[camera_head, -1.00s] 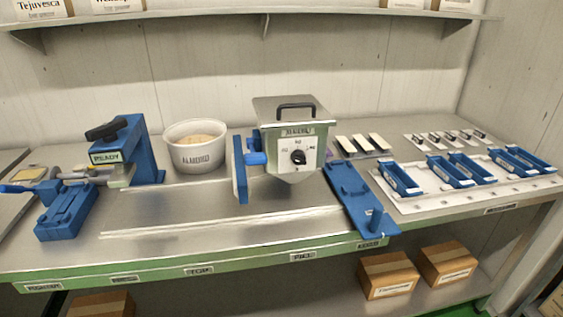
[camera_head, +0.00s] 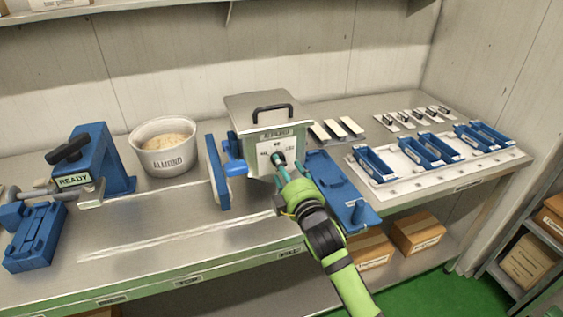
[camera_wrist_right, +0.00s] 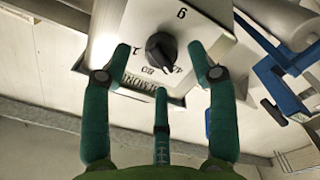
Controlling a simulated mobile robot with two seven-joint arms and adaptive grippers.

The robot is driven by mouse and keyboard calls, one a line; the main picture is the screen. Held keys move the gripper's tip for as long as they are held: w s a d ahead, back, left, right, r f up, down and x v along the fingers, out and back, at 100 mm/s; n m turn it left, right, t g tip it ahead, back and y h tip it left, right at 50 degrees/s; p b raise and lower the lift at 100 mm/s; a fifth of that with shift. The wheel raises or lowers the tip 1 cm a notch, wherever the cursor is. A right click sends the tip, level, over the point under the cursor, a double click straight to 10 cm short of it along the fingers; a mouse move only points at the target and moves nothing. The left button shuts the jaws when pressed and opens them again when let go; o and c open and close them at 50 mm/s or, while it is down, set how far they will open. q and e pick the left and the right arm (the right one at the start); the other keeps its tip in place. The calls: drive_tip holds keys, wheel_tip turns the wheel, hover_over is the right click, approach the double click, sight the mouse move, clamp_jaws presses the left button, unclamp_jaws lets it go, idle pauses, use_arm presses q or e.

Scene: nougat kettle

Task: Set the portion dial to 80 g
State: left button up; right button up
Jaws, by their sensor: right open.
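The portion dial is a black round knob on the white face plate of the grey hopper box (camera_head: 262,108). In the head view the dial is mostly hidden by my right gripper (camera_head: 287,168). In the right wrist view the dial (camera_wrist_right: 160,48) shows clearly, with printed marks around it that appear upside down. One mark below the knob looks like 80; I cannot read the pointer's setting for sure. My right gripper (camera_wrist_right: 161,58) is open, its green fingers on either side of the dial with gaps between. My left gripper is out of view.
A blue flap (camera_head: 217,171) stands left of the hopper. A blue plate with a peg (camera_head: 357,212) lies to its right. An almond tub (camera_head: 164,148) and a blue press (camera_head: 98,160) stand further left. Blue trays (camera_head: 425,148) sit at the right.

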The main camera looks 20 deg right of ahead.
drive_tip(key=shift+w, duration=1.15)
drive_tip(key=c, duration=1.1)
drive_tip(key=shift+m+p, duration=0.35)
drive_tip(key=shift+m, duration=0.05)
drive_tip(key=shift+c, duration=0.2)
drive_tip(key=m+p, duration=0.1)
drive_tip(key=m, duration=0.4)
drive_tip(key=m+p, duration=0.2)
drive_tip(key=m, duration=0.3)
drive_tip(key=shift+a+f+m, duration=0.1)
drive_tip(key=shift+f+m, duration=0.1)
drive_tip(key=shift+m, duration=0.2)
drive_tip(key=shift+f, duration=0.1)
